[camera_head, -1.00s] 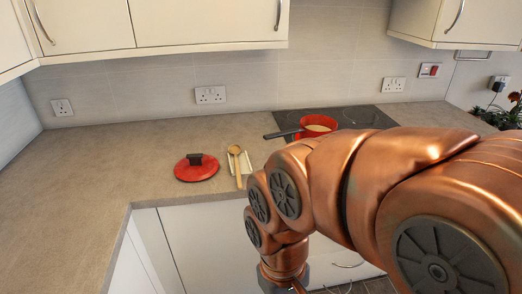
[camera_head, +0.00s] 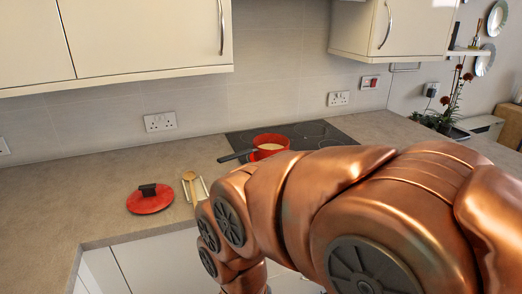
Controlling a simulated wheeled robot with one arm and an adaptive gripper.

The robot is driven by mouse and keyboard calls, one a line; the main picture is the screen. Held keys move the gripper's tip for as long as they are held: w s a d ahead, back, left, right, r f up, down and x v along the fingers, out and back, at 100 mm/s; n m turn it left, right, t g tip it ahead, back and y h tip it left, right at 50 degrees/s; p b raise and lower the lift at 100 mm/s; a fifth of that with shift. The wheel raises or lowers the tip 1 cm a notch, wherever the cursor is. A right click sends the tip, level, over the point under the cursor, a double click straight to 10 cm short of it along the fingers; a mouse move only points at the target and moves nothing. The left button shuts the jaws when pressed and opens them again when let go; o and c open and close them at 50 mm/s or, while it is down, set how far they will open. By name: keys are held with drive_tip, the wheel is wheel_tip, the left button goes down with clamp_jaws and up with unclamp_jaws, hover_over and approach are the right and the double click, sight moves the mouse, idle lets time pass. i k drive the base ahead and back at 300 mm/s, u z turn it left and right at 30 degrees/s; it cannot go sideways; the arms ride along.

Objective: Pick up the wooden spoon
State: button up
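The wooden spoon (camera_head: 190,178) lies on a light spoon rest (camera_head: 204,185) near the front edge of the worktop. Its bowl end points to the back, and its handle runs toward the front edge. My copper-coloured arm covers the right and lower middle of the view, close to the right of the spoon. My gripper is not visible in the head view, as the arm's end runs off the bottom edge.
A red lid (camera_head: 150,201) with a black handle lies left of the spoon. A red saucepan (camera_head: 270,143) stands on the black hob (camera_head: 310,134), its dark handle pointing left. The worktop (camera_head: 95,180) is clear at left. Cabinets (camera_head: 150,40) hang above.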

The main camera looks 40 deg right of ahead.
sight(190, 175)
drive_tip(key=u, duration=2.7)
drive_tip(key=k, duration=1.1)
drive_tip(key=z, duration=0.45)
